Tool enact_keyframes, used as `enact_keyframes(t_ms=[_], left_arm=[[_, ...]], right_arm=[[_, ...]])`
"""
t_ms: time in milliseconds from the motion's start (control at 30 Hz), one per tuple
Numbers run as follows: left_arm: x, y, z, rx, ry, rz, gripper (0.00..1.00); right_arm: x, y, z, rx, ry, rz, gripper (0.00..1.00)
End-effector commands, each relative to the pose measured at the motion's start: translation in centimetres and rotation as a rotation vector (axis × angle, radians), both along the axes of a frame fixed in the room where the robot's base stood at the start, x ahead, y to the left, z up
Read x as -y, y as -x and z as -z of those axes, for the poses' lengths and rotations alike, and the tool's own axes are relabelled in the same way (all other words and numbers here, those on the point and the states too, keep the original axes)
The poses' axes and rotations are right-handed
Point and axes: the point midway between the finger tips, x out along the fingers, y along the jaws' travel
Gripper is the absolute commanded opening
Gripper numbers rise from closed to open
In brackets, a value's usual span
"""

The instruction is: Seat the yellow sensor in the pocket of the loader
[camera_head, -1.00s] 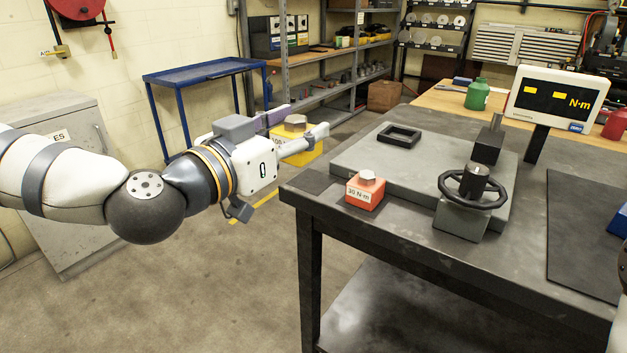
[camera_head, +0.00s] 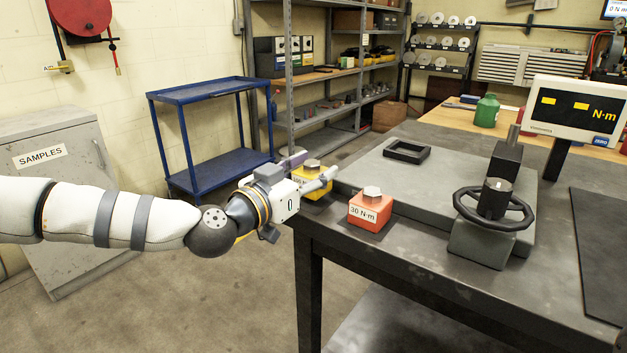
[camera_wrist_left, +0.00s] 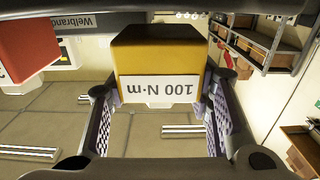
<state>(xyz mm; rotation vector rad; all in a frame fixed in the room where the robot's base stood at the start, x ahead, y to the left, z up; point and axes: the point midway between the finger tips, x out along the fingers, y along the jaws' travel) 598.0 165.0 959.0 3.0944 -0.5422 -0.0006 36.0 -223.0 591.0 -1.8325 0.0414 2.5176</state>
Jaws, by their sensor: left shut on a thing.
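The yellow sensor (camera_head: 316,187) is a block with a grey hex top, held between the fingers of my left gripper (camera_head: 318,178) at the table's left edge. In the left wrist view, the yellow sensor (camera_wrist_left: 160,55) shows its "100 N·m" label upside down, with a finger on each side. The loader (camera_head: 440,195) is a grey plate on the table with a black square frame (camera_head: 407,151), probably the pocket, and a black handwheel (camera_head: 494,205). The yellow sensor is left of the frame and apart from it. My right gripper is not in view.
A red sensor (camera_head: 370,212) marked "30 N·m" stands close to the right of my left gripper; it also shows in the left wrist view (camera_wrist_left: 28,48). A display (camera_head: 578,108) stands behind the handwheel. A blue cart (camera_head: 212,125) is behind my left arm. The plate around the frame is clear.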

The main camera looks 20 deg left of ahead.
Motion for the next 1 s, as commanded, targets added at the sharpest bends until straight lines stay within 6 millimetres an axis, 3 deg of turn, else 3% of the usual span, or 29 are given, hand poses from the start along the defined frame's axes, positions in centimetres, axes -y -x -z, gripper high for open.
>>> enact_keyframes(t_ms=[67,433,467,533,933,1000], left_arm=[[0.1,0.0,1.1,0.002,0.0,0.0,0.0],[0.1,0.0,1.3,0.007,0.001,0.0,0.0],[0.1,0.1,1.5,0.001,0.0,0.001,0.51],[0.1,0.1,1.5,0.002,0.001,0.001,0.66],[0.0,0.1,2.0,-0.005,0.002,0.0,0.66],[-0.4,1.1,1.6,-0.001,-0.001,0.0,0.66]], right_arm=[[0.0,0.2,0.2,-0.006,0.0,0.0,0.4],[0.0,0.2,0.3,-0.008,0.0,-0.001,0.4],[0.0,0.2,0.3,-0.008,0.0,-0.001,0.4],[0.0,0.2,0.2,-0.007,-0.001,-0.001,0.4],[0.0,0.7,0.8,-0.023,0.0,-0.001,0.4],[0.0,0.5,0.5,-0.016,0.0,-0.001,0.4]])
